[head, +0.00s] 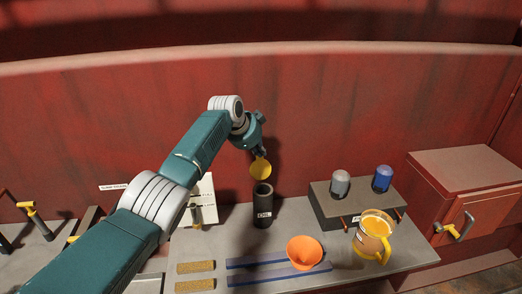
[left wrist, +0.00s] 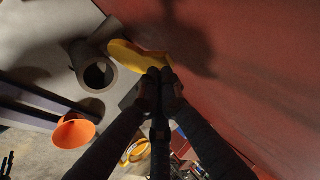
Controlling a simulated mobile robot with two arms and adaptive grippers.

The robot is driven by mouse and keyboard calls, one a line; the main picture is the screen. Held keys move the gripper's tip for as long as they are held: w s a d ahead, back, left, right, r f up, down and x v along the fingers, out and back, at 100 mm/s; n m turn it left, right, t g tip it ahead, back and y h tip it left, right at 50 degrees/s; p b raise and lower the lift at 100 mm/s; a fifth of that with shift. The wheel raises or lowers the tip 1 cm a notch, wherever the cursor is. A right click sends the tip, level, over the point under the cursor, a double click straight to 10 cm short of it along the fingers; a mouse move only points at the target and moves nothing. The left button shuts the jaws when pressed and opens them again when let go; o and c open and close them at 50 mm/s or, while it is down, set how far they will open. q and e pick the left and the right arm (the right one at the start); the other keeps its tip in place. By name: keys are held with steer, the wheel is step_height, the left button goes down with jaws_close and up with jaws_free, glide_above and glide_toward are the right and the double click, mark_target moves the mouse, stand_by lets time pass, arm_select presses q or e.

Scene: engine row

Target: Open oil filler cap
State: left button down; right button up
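The oil filler (head: 263,212) is a dark upright cylinder with a white label, standing on the grey bench (head: 225,240). Its top is open, and in the left wrist view its dark round mouth (left wrist: 97,73) shows. The yellow cap (head: 260,169) is off the filler, just above its mouth in the head view, tilted. My left gripper (head: 258,154) is shut on the cap's edge. In the left wrist view the cap (left wrist: 135,57) sits at the fingertips (left wrist: 160,74), beside the filler and apart from it. My right gripper is in neither view.
An orange funnel (head: 304,252) lies on the bench to the right of the filler. A yellow-handled jug (head: 372,236) stands further right, before a dark stand with a grey dome (head: 340,184) and a blue dome (head: 382,178). A red cabinet (head: 465,190) is at far right. A red wall rises behind.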

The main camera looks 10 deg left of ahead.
arm_select(q)
steer(key=c, duration=1.7)
jaws_free()
steer(key=shift+w+a+r, duration=0.1)
steer(key=shift+w+a, duration=0.25)
steer(key=shift+a, duration=0.35)
steer(key=shift+f, duration=0.25)
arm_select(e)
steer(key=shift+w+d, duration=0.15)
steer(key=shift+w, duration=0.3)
arm_select(q)
steer(key=shift+w+a+f, duration=0.1)
steer(key=shift+w+f, duration=0.05)
steer(key=shift+f, duration=0.05)
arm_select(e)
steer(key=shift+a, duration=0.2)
arm_select(q)
steer(key=shift+r, duration=0.15)
steer(key=shift+a+r, duration=0.1)
steer(key=shift+r, duration=0.55)
steer(key=v, duration=0.4)
steer(key=d+v, duration=0.1)
steer(key=v, duration=0.1)
steer(key=shift+s+a+r, duration=0.15)
steer(key=shift+s, duration=0.5)
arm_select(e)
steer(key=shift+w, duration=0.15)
